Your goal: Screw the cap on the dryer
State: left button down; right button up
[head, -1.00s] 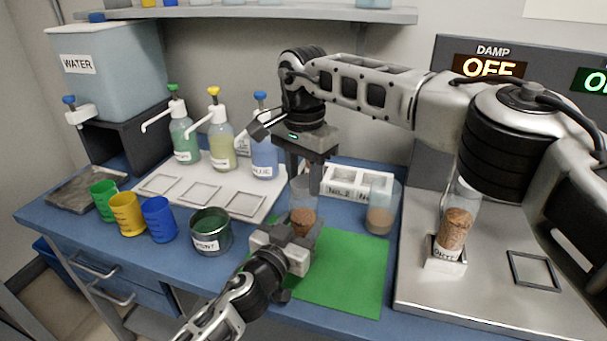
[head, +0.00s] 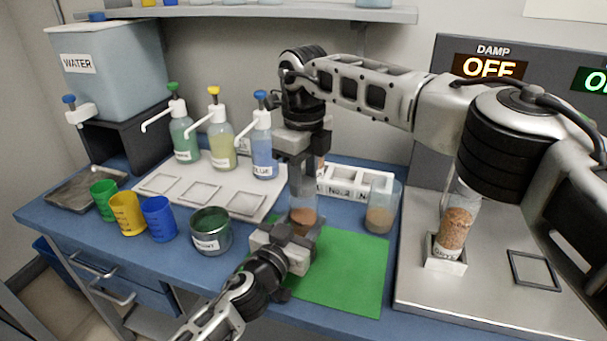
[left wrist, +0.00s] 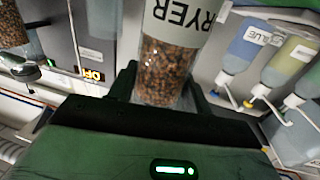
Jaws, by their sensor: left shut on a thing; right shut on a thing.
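The dryer (head: 303,214) is a clear container with brown granules, standing upright over the green mat. My left gripper (head: 290,243) is shut around its lower part. In the left wrist view, the dryer (left wrist: 165,65) shows granules and a label with the letters "YER" visible. My right gripper (head: 302,178) points down at the dryer's top, directly above my left gripper. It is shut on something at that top. The cap cannot be made out there, as the right fingers cover it.
A beaker with brown granules (head: 381,210) stands right of the dryer, near a white labelled rack (head: 355,182). Another filled container (head: 455,232) stands in a holder on the metal plate. Pump bottles and coloured cups are left. The green mat's (head: 345,275) front is clear.

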jog(key=m, duration=1.1)
jog(key=o, duration=1.1)
jog(key=shift+r, duration=2.25)
jog(key=shift+o, duration=0.2)
